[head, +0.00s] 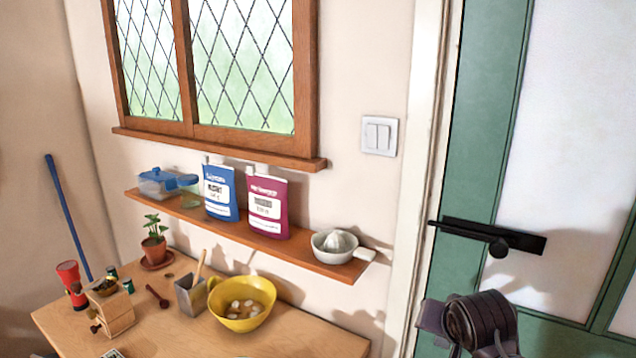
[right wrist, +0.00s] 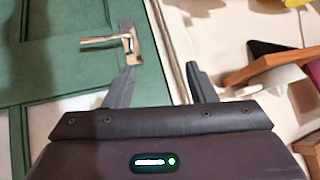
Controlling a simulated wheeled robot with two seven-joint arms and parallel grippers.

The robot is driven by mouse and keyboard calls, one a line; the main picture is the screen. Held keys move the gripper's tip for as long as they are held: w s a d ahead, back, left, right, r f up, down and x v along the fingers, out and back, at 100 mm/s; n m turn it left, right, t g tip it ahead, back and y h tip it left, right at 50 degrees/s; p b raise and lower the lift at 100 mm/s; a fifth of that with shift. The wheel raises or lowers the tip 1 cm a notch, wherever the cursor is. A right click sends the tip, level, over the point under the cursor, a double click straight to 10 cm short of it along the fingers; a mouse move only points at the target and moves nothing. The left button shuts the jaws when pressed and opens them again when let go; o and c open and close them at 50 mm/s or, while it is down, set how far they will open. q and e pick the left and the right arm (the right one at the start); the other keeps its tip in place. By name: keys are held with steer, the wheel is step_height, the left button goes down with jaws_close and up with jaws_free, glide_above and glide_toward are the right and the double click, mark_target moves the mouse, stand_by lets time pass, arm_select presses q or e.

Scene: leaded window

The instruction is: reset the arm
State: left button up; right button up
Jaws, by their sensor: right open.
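My right gripper (right wrist: 158,82) shows in the right wrist view with its two dark fingers spread wide apart. Nothing is between them. It points toward the wall and door frame and touches nothing that I can see. In the head view a dark part of my right arm (head: 475,325) stands at the lower right, in front of the green door (head: 480,130). My left gripper and left arm are not in view.
The door's handle (head: 495,236) is close to my right arm in the picture.

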steer(key=s+a+f+n+g+y, duration=0.1)
steer(key=s+f+n+g, duration=0.2)
steer(key=s+f, duration=0.7)
steer(key=s+a+f+n+g, duration=0.25)
steer(key=s+f, duration=0.35)
steer(key=s, duration=0.7)
steer(key=s+f+n+b, duration=0.1)
steer(key=s+f+b, duration=0.15)
steer(key=f, duration=1.65)
steer(key=s+f+b, duration=0.1)
steer(key=f+b, duration=0.3)
steer(key=f, duration=1.5)
steer(key=s+d+f+g+b, duration=0.1)
steer(key=s+d+f, duration=0.1)
steer(key=s+f, duration=0.7)
steer(key=s+d+f+g+b, duration=0.1)
steer(key=s+d+f+b, duration=0.1)
steer(key=s+f, duration=0.8)
steer(key=shift+d+f, duration=0.15)
steer(key=shift+f, duration=0.7)
steer(key=shift+n, duration=0.25)
